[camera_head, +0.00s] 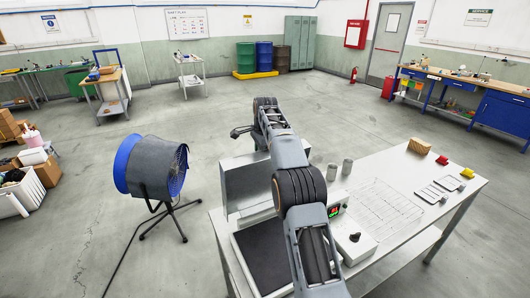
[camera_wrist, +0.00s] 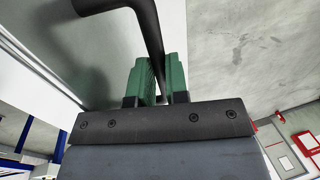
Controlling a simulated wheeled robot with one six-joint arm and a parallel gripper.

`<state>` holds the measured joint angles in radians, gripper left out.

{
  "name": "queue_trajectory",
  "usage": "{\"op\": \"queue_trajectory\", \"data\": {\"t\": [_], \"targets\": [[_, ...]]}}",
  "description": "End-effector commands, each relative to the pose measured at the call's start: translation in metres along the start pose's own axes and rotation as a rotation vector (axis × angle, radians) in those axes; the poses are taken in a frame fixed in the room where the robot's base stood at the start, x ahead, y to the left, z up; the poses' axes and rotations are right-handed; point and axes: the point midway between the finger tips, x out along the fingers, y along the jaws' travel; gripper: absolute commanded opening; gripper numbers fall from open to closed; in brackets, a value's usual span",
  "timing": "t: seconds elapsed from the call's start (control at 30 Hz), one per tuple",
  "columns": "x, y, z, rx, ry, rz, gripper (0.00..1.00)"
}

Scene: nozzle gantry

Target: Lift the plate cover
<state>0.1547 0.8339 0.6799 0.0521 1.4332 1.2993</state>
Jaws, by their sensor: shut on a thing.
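A grey, box-like metal piece, which looks like the plate cover (camera_head: 245,185), is at the left back of the white table, partly hidden by my arm. A dark flat plate (camera_head: 262,252) lies in front of it. In the wrist view, a black bent bar handle (camera_wrist: 148,32) passes between the green finger pads of my gripper (camera_wrist: 160,78). The pads are shut on this handle. In the head view my arm hides the gripper's fingers. I cannot tell whether the cover touches the table.
On the white table (camera_head: 452,212) are a control box (camera_head: 352,238), two grey cups (camera_head: 340,168), a wire rack (camera_head: 378,208) and small coloured items at the right. A blue drum fan (camera_head: 152,168) stands left of the table. The floor behind is mostly clear.

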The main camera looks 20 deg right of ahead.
Motion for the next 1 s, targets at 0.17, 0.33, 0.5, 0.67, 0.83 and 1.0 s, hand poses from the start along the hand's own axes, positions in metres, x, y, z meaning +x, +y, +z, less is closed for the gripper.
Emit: {"op": "queue_trajectory", "data": {"t": [0.17,0.33,0.5,0.67,0.83,1.0], "targets": [[0.0098,-0.0028,0.0012,0.003,-0.004,0.017,0.0],[0.0107,-0.0043,0.0015,0.003,-0.005,0.017,0.0],[0.0111,-0.0042,0.0014,0.003,-0.005,0.018,0.0],[0.0112,-0.0041,0.0013,0.004,-0.006,0.018,0.0],[0.0112,-0.0044,0.0013,0.002,-0.005,0.017,0.31],[0.0113,-0.0046,0.0014,0.0,-0.005,0.016,0.4]]}}
